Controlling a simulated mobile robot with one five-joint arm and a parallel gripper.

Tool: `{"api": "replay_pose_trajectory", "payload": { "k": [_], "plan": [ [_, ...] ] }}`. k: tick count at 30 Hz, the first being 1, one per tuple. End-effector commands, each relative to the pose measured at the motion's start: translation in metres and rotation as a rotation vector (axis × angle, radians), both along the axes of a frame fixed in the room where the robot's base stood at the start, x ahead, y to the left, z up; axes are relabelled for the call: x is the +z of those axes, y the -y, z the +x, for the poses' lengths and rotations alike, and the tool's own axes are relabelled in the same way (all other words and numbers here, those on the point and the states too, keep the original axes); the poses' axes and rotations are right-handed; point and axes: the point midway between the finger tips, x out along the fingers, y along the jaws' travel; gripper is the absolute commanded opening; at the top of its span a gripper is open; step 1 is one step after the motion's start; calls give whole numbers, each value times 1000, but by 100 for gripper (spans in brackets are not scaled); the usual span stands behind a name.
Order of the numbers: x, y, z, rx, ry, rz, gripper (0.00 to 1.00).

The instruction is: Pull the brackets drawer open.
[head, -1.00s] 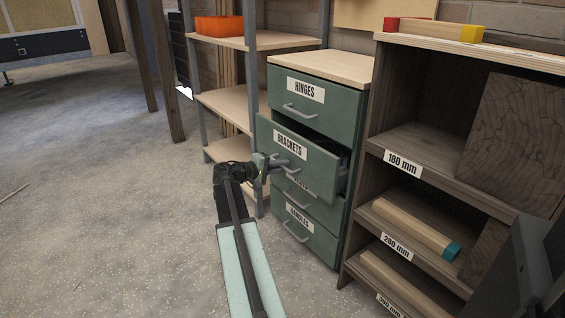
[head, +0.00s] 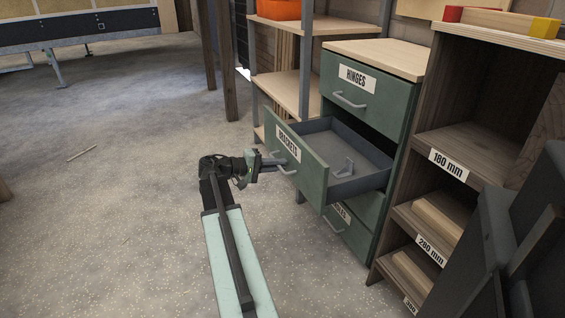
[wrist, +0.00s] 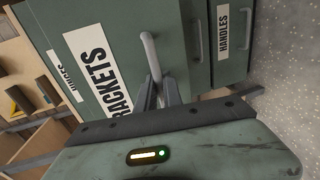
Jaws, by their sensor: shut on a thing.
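The brackets drawer (head: 296,163) is a green drawer with a white BRACKETS label, pulled well out of the green cabinet (head: 372,118). Its grey inside shows, with a grey bracket-like piece (head: 344,170) lying in it. My gripper (head: 280,162) is at the handle on the drawer's front. In the wrist view, my gripper (wrist: 158,93) is shut on the pale grey handle (wrist: 150,55), beside the BRACKETS label (wrist: 98,68). The fingertips partly hide the handle's lower end.
The HINGES drawer (head: 357,90) above is shut. The HANDLES drawer (head: 340,222) below is shut. A wooden shelf unit (head: 445,140) with length labels stands right of the cabinet. An open rack (head: 286,85) stands behind on the left.

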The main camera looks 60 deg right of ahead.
Motion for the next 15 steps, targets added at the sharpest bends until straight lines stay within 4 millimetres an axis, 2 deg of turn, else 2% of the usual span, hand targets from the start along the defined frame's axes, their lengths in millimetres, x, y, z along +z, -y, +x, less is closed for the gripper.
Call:
{"api": "replay_pose_trajectory", "payload": {
  "k": [10, 12, 13, 15],
  "plan": [
    [1, 9, -9, -11, -1, -4, 0],
    [1, 9, -10, -13, -1, -3, 25],
    [1, 9, -10, -14, -1, -3, 33],
    [1, 10, -11, -15, -1, -3, 33]
  ]
}}
